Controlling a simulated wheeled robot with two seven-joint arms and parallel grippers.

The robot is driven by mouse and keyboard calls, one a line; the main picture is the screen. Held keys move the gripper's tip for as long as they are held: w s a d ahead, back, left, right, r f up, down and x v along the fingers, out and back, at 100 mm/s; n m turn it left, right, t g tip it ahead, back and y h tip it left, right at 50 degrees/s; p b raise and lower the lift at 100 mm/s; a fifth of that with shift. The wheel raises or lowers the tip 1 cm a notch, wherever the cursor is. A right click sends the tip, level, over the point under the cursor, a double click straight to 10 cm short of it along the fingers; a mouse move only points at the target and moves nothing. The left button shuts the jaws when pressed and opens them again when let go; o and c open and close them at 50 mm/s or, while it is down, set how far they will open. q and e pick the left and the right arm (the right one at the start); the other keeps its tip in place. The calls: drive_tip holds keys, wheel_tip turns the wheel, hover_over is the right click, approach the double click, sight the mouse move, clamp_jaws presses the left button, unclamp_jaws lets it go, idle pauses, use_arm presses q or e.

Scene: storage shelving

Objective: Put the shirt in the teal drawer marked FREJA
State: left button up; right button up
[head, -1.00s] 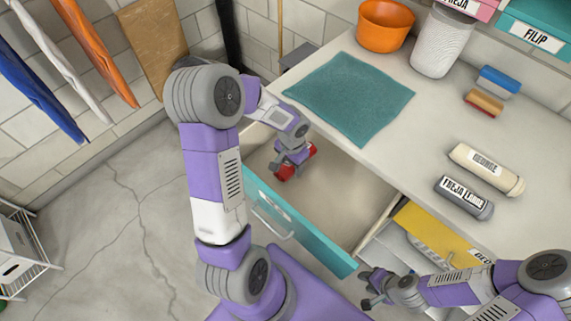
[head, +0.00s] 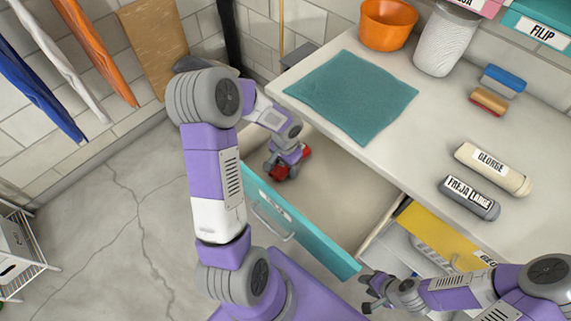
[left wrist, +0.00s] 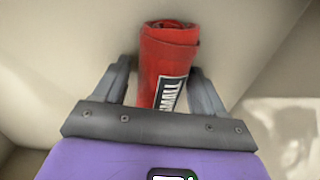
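The shirt is a red roll with a white label; it lies in the open teal drawer (head: 310,238) in the head view, partly hidden by my gripper. In the left wrist view the red roll (left wrist: 168,55) stands between the fingers of my left gripper (left wrist: 165,82), its label too blurred to read. The fingers flank the roll with small gaps, so the gripper looks open around it. My left gripper (head: 284,167) is down inside the drawer. The drawer front's label is too small to read. My right gripper (head: 370,290) is open and empty beside the drawer's right front corner.
On the counter (head: 425,130) lie a teal cloth (head: 350,97), a GEORGE roll (head: 492,168), a FREJA LARGE roll (head: 468,197) and two brushes (head: 490,100). An orange pot (head: 388,25) and white basket (head: 445,40) stand behind.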

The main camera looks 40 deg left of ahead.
use_arm(q)
drive_tip(key=shift+o, duration=1.1)
drive_tip(key=shift+r, duration=0.15)
wheel_tip(320, 180, up, 12)
drive_tip(key=p, duration=0.4)
